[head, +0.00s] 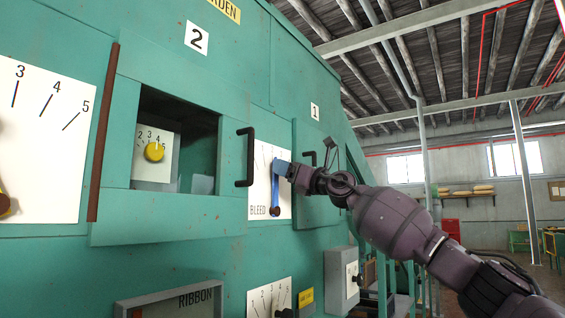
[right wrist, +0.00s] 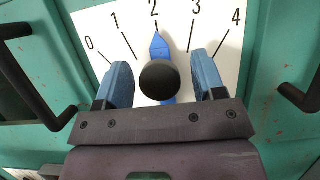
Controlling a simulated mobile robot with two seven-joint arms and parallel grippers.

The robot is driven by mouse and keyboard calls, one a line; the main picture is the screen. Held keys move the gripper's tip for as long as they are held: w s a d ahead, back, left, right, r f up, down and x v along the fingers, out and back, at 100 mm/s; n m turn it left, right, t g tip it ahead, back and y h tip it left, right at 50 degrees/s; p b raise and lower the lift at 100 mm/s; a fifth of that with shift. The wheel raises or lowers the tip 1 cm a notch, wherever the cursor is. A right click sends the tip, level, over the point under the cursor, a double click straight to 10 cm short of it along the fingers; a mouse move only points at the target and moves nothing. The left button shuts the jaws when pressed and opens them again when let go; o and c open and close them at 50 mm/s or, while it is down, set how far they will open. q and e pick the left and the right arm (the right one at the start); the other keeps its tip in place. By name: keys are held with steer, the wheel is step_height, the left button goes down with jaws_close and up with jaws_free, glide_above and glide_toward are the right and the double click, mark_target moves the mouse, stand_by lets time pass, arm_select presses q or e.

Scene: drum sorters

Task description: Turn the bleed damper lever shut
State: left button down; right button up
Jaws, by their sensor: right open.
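The bleed damper lever (head: 275,195) is a blue pointer on a white dial plate (head: 258,180) marked BLEED. In the right wrist view the lever (right wrist: 158,48) points at the 2 on a scale showing 0 to 4, with a round black knob (right wrist: 159,81) standing out in front of it. My right gripper (head: 283,168) is at the dial. In the right wrist view its blue fingers are open, one on each side of the knob (right wrist: 162,80), with visible gaps. I cannot tell how deep the fingers reach around it. My left gripper is out of view.
Dark handles stand out left (head: 245,157) and right (head: 310,158) of the dial on the green machine wall. A recessed opening with a yellow knob (head: 154,152) lies further left.

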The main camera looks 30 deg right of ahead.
steer(key=shift+x, duration=1.15)
steer(key=shift+a, duration=0.1)
jaws_close()
